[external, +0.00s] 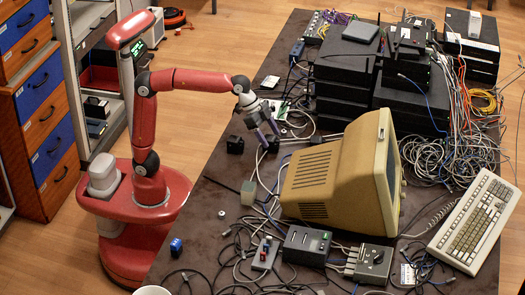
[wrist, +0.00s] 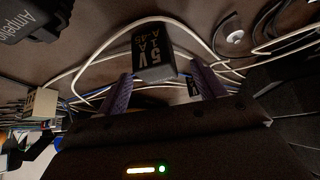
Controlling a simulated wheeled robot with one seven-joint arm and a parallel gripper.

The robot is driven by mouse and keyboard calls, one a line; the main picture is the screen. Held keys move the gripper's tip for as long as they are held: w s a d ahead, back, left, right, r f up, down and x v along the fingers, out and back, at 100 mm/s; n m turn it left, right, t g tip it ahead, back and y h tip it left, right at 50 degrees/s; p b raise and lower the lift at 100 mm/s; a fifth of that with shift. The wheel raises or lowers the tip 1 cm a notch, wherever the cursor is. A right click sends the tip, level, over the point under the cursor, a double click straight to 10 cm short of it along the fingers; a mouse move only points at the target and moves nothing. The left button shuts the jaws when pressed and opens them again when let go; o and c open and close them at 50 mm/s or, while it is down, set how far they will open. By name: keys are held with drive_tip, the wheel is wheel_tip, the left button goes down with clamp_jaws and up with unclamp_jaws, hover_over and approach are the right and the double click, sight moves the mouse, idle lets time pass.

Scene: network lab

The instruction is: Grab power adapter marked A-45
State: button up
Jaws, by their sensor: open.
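A black power adapter (wrist: 153,52) with white letters reading 5V, 1A and A-45 stands in the upper middle of the wrist view, between the lines of my two purple fingers. My gripper (wrist: 162,74) is open with nothing held; whether the fingers touch the adapter I cannot tell. In the external view my gripper (external: 264,134) points down over the table's left side, close above a small black block (external: 271,146) that appears to be this adapter. A second black adapter (wrist: 35,20) with larger lettering is at the wrist view's upper left; a similar black block (external: 235,145) stands left of my gripper.
White cables (wrist: 95,62) loop around the adapter. A beige monitor (external: 335,175) stands just right of my gripper, with stacked black network boxes (external: 340,75) behind it. Loose cables and small boxes crowd the table front. The table's left edge is fairly clear.

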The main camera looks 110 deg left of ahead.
sight(272, 138)
drive_tip(key=x, duration=0.3)
drive_tip(key=shift+w+d+f, duration=0.1)
drive_tip(key=shift+w+f, duration=0.2)
drive_tip(key=c, duration=1.2)
drive_tip(key=shift+r, duration=0.1)
